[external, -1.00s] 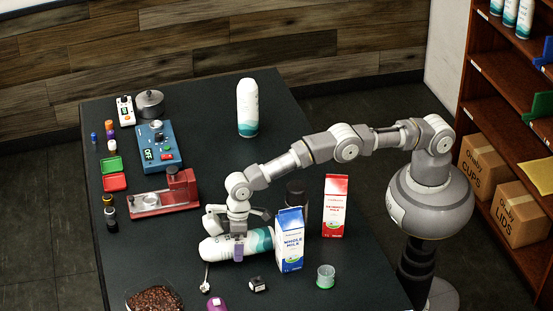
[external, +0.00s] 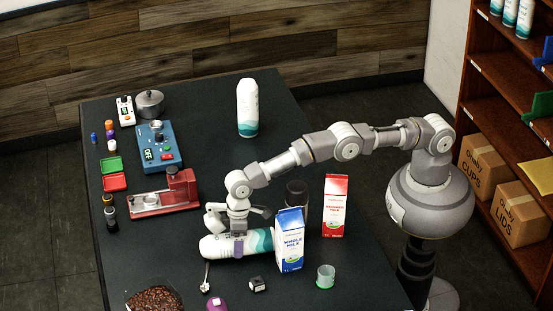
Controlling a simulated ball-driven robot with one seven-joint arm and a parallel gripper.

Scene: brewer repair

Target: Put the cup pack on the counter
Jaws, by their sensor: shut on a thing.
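A white and teal cup pack (external: 215,247) lies on its side on the dark counter (external: 210,100), near the front middle. My gripper (external: 238,247) is over it from above, shut on its middle, with a finger showing on its near side. The far finger is hidden. The pack's right end is close to the blue and white milk carton, which partly covers it. A second cup pack (external: 247,110) stands upright toward the back of the counter.
The whole milk carton (external: 289,243), red milk carton (external: 336,207), a dark cylinder (external: 296,194) and a small clear cup (external: 325,277) stand to the right. A spoon (external: 206,276), black box (external: 258,285) and bean bowl (external: 154,299) lie in front. A red device (external: 165,195) stands left.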

